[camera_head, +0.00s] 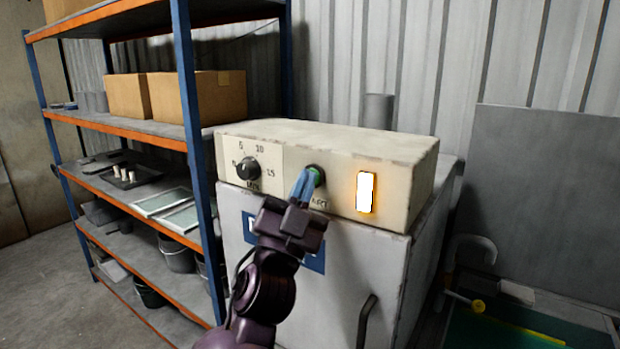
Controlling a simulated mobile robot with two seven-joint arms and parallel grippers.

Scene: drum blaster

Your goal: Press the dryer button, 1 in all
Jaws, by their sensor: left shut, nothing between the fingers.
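The dryer is a grey-white cabinet (345,270) with a cream control box (330,142) on top. On the box's front is a round green button (318,176) in a dark ring, partly hidden by my left gripper. A black timer knob (248,168) sits left of it and a lit white indicator (366,193) with an orange rim sits right of it. My left gripper (306,178) is shut and empty, its blue fingertips at the button; I cannot tell whether they touch it. My right gripper is not in view.
A blue and orange shelf rack (190,150) stands left of the dryer, holding cardboard boxes (210,98), trays and buckets. A grey panel (545,190) and a green-topped surface (510,332) are at the right. A dark handle (366,322) sticks out from the cabinet front.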

